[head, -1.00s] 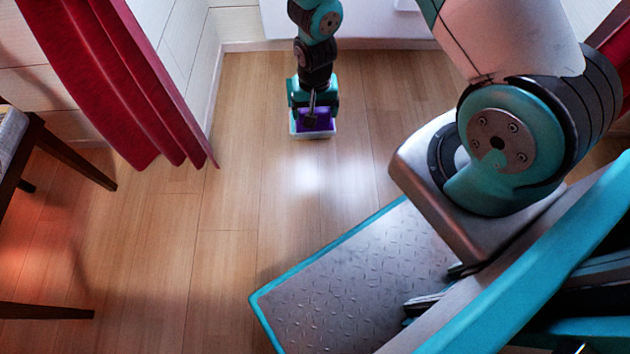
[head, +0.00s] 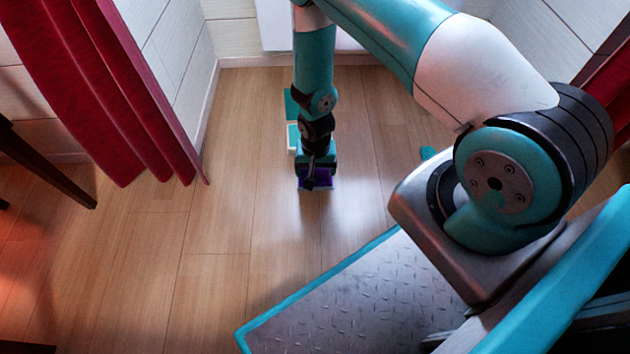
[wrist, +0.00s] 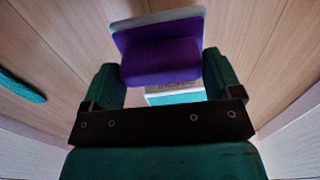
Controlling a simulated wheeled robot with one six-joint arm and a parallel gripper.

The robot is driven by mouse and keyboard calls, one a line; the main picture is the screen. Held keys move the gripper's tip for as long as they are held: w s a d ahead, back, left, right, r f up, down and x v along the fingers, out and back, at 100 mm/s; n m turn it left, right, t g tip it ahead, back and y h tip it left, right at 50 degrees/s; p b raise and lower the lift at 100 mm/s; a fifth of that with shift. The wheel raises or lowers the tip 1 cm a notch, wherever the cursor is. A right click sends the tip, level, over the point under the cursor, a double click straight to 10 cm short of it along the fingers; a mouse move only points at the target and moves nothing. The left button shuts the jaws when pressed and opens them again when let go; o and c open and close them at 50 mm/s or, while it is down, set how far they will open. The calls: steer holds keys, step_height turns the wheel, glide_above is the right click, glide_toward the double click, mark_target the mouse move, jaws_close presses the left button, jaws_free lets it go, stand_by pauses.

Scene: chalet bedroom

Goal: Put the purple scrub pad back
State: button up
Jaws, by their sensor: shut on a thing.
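The purple scrub pad (wrist: 160,62) has a pale grey-white backing and sits between my gripper's two teal fingers in the wrist view. In the head view, the purple pad (head: 318,181) shows at the lower end of my arm. My gripper (head: 316,172) is shut on it, pointing down over the wooden floor. I cannot tell how high the pad is above the floor. A white, teal-edged thing (head: 293,138) lies just behind the gripper, mostly hidden by my arm. Part of a white and teal thing (wrist: 175,96) also shows below the pad in the wrist view.
A small teal object (head: 429,153) lies on the floor to the right, partly hidden by my arm. It also shows at the left of the wrist view (wrist: 20,87). A red curtain (head: 110,100) and dark wooden furniture (head: 50,165) stand left. Floor in front is clear.

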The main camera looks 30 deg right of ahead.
steer(key=shift+f+b, duration=1.15)
steer(key=shift+f, duration=1)
steer(key=shift+f, duration=0.15)
steer(key=o, duration=0.7)
step_height(320, 180, up, 12)
steer(key=p, duration=0.7)
steer(key=shift+p, duration=0.35)
steer(key=w+a+r+n+y, duration=0.1)
steer(key=a+r, duration=0.2)
steer(key=r, duration=0.4)
steer(key=w+a+r+n, duration=0.2)
steer(key=r, duration=0.6)
step_height(320, 180, up, 22)
steer(key=n+y, duration=0.3)
steer(key=n, duration=0.3)
glide_above(315, 177)
steer(key=s+a, duration=0.7)
steer(key=a, duration=0.5)
steer(key=s+r+n, duration=0.1)
steer(key=s+r, duration=0.1)
steer(key=s, duration=0.1)
steer(key=s+r+n, duration=0.2)
steer(key=s, duration=0.1)
steer(key=s+r+n, duration=0.1)
steer(key=s+r, duration=0.1)
steer(key=s, duration=0.1)
steer(key=shift+s+a+r+n, duration=0.15)
steer(key=shift+s+r+n, duration=0.05)
steer(key=shift+s+n, duration=0.15)
